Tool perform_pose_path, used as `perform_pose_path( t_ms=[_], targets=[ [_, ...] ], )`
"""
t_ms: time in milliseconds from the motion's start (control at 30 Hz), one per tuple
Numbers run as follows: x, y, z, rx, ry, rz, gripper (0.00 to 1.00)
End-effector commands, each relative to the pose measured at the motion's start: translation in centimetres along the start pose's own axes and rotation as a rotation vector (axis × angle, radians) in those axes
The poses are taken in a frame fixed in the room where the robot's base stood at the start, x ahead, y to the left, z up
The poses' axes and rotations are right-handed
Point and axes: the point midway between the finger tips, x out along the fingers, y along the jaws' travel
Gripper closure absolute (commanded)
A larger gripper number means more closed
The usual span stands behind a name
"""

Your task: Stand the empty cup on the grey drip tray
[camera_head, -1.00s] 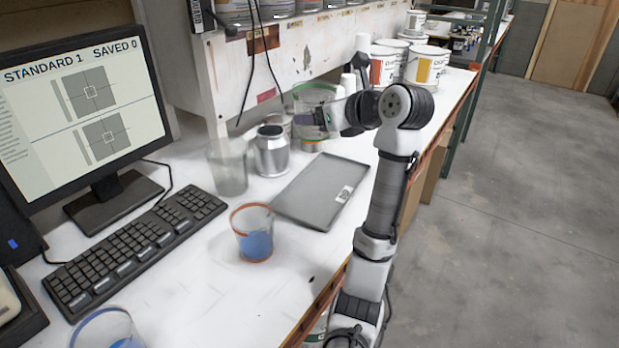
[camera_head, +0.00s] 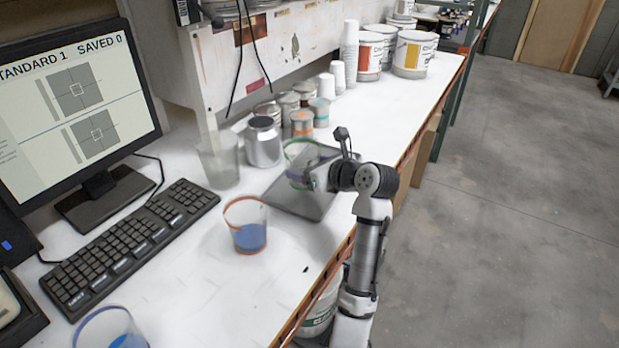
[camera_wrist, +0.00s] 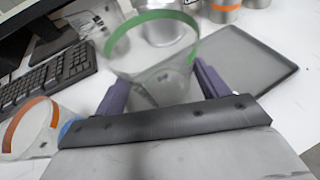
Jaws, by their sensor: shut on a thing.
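A clear cup with a green rim (camera_wrist: 152,62) is held upright between my gripper's purple fingers (camera_wrist: 163,88). It looks empty. In the head view the cup (camera_head: 302,152) and my gripper (camera_head: 304,178) overlap the grey drip tray (camera_head: 308,208), partly hiding it. The tray lies flat on the white bench. In the wrist view the tray (camera_wrist: 240,62) shows to the right of the cup and beyond it. Whether the cup's base is raised or touching anything cannot be told.
A cup with an orange rim and blue liquid (camera_head: 247,234) stands left of the tray. A clear container (camera_head: 219,160) and a silver can (camera_head: 263,143) stand behind. Several small tins (camera_head: 302,123) line the back. A keyboard (camera_head: 130,245) lies at left.

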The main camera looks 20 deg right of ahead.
Motion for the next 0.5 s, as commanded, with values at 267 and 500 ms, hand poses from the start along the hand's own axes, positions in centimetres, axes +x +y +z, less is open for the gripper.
perform_pose_path(
  t_ms=[267,500],
  targets=[
    [1.2,0.0,-3.1,0.005,0.001,0.001,0.52],
    [1.4,0.0,-3.5,0.001,0.000,0.000,0.52]
  ],
)
